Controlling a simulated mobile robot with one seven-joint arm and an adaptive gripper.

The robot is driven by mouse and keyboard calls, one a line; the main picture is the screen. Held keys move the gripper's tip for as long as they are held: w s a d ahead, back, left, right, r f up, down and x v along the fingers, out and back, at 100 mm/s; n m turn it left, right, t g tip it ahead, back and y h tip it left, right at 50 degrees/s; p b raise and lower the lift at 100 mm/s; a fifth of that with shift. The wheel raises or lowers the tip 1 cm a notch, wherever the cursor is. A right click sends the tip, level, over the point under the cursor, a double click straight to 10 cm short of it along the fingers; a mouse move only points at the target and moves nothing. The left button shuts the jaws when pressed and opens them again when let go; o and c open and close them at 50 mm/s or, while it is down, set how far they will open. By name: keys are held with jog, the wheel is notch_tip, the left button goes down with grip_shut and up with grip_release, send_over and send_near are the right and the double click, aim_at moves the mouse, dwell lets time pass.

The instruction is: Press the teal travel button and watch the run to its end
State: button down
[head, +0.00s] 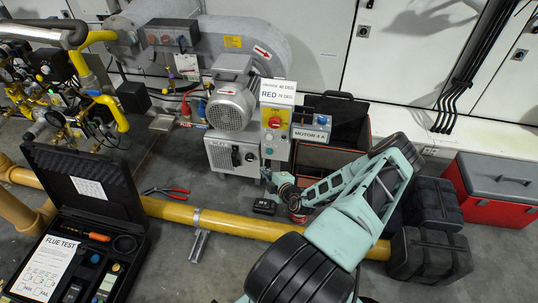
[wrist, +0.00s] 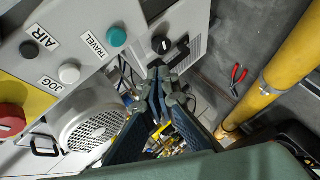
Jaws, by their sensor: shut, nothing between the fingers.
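The teal travel button (wrist: 117,37) stands on the grey control panel in the wrist view, beside its TRAVEL label (wrist: 95,43). My gripper (wrist: 158,84) is shut and empty, its dark blue fingers meeting at the tips. In the picture the fingertips lie below and right of the teal button, apart from it; their depth is hard to judge. In the head view the control box (head: 275,126) is on the burner's front, and my arm's end is below it.
A white JOG button (wrist: 69,73), dark AIR button (wrist: 29,49) and red stop button (wrist: 10,120) share the panel. The blower motor (head: 230,107) is left of the box. A yellow pipe (head: 235,223), pliers (head: 167,193) and open flue test case (head: 88,205) lie nearby.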

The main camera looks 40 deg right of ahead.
aim_at(269, 152)
jog(key=w+d+b, duration=0.3)
jog(key=w+d, duration=0.1)
jog(key=d, duration=0.1)
jog(key=shift+w, duration=0.15)
jog(key=shift+d, duration=0.1)
dwell(1.3)
jog(key=shift+w+d, duration=0.25)
